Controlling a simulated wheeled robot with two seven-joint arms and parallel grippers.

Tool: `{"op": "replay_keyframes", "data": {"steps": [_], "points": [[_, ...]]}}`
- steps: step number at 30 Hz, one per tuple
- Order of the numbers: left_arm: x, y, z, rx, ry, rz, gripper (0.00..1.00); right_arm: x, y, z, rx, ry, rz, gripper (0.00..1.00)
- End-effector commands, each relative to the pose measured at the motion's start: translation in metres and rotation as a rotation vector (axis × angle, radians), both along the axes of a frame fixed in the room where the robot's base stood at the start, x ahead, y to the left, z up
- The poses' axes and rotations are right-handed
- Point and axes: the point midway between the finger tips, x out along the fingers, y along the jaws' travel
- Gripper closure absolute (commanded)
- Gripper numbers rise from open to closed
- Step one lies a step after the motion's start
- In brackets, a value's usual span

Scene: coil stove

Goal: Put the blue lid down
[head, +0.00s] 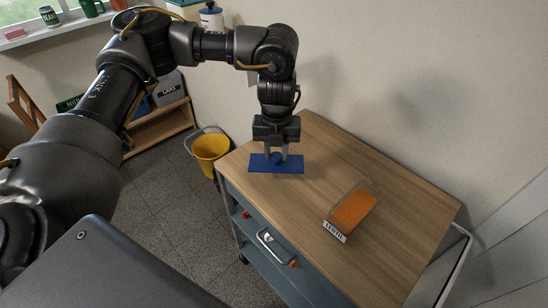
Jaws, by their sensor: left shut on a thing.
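The blue lid (290,167) is a flat blue rectangle with a small knob, over the far left part of the wooden cart top. My left gripper (277,158) points down and is shut on the lid's knob. I cannot tell whether the lid touches the wood or hangs just above it. A clear container (355,207) with orange contents and a white label stands uncovered on the cart top, to the right of and nearer than the lid. My right gripper is not in view.
The wooden cart top (400,247) is clear around the container. A lower blue shelf (262,268) holds a few small items. A yellow bucket (210,148) stands on the floor left of the cart. A wall runs behind the cart.

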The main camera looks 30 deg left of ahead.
Motion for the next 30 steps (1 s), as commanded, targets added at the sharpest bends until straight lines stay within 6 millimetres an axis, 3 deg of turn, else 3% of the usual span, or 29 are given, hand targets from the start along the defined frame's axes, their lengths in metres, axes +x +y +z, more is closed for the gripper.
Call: {"op": "replay_keyframes", "data": {"steps": [8,18,30], "points": [[0.005,0.005,-0.008,-0.002,-0.001,0.001,0.93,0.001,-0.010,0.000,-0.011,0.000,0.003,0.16],[0.009,0.010,-0.045,-0.001,0.000,0.001,0.93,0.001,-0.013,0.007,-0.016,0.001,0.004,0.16],[0.009,0.010,-0.051,-0.001,0.000,0.001,0.93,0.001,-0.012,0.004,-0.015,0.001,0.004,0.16]]}}
